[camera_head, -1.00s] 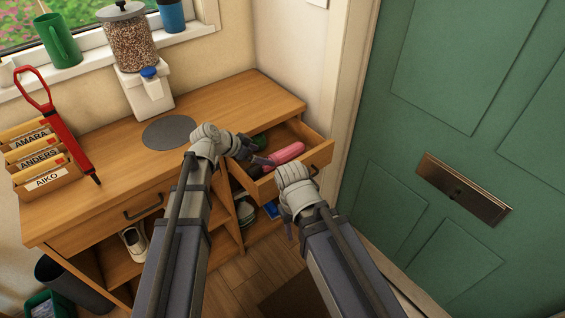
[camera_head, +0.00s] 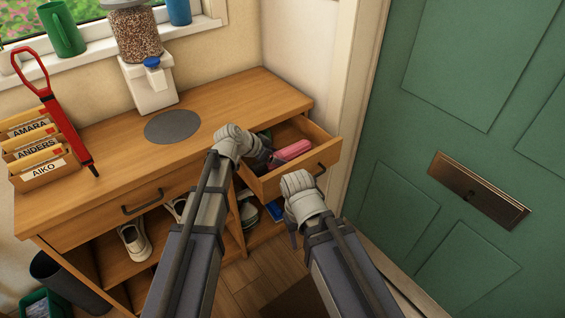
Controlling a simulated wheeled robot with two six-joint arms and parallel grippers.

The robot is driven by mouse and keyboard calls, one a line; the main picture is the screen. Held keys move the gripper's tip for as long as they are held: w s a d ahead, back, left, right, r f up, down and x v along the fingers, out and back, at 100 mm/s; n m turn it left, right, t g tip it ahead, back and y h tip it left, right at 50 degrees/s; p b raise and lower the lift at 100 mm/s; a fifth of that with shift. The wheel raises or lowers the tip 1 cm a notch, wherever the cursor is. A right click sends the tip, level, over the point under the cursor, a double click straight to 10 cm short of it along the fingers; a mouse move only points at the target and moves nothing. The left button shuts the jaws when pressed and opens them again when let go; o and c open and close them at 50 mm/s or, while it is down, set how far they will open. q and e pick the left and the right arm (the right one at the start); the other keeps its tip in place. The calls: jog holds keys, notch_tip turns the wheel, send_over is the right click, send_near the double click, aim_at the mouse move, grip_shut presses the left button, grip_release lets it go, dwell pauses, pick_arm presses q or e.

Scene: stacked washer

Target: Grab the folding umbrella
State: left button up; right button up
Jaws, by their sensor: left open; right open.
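A pink, rolled object (camera_head: 293,150), which looks like the folding umbrella, lies in the open drawer (camera_head: 328,152) at the right end of the wooden cabinet. My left gripper (camera_head: 268,158) is open over the left part of the drawer, just left of the pink object. Its dark fingers overlap the object's near-left end in the picture, and I cannot tell whether they touch it.
The cabinet top (camera_head: 215,105) holds a letter rack (camera_head: 42,155), a red-handled tool (camera_head: 68,135), a grey disc (camera_head: 172,127) and a dispenser (camera_head: 150,85). Shoes (camera_head: 135,240) sit on the shelves below. A green door (camera_head: 440,130) stands to the right.

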pick_arm(q)
jog(key=shift+w+d+f, duration=0.25)
jog(key=shift+d+f, duration=0.1)
jog(key=shift+f, duration=0.1)
jog(key=shift+c, duration=0.2)
grip_shut()
